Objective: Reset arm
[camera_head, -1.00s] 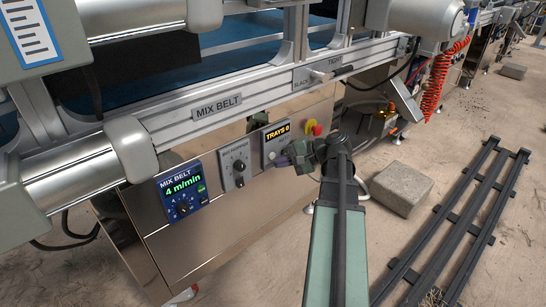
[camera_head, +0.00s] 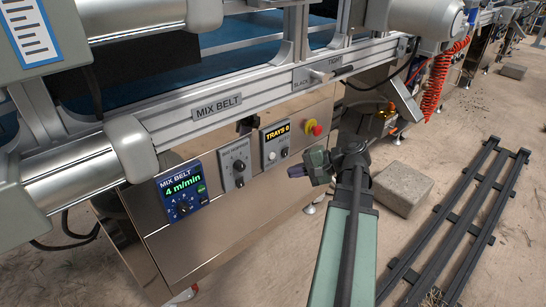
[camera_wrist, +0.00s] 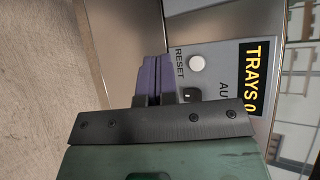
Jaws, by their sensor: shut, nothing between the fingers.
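My gripper (camera_head: 297,171) is shut and empty, with its purple fingers pressed together. In the head view it hangs in front of the machine's steel side, a little below and right of the tray counter panel (camera_head: 276,131). The panel's display reads TRAYS 0. A round white RESET button (camera_wrist: 197,63) shows clear in the wrist view, beside the purple fingertips (camera_wrist: 156,72) and apart from them. A small dark selector knob (camera_wrist: 190,94) sits next to the button, its label partly hidden by my gripper.
Left of the counter are a knob panel (camera_head: 236,165) and the MIX BELT speed panel (camera_head: 182,190), reading 4 m/min. A red stop button (camera_head: 316,128) sits to the right. A concrete block (camera_head: 401,188) and a dark rail frame (camera_head: 460,225) lie on the floor.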

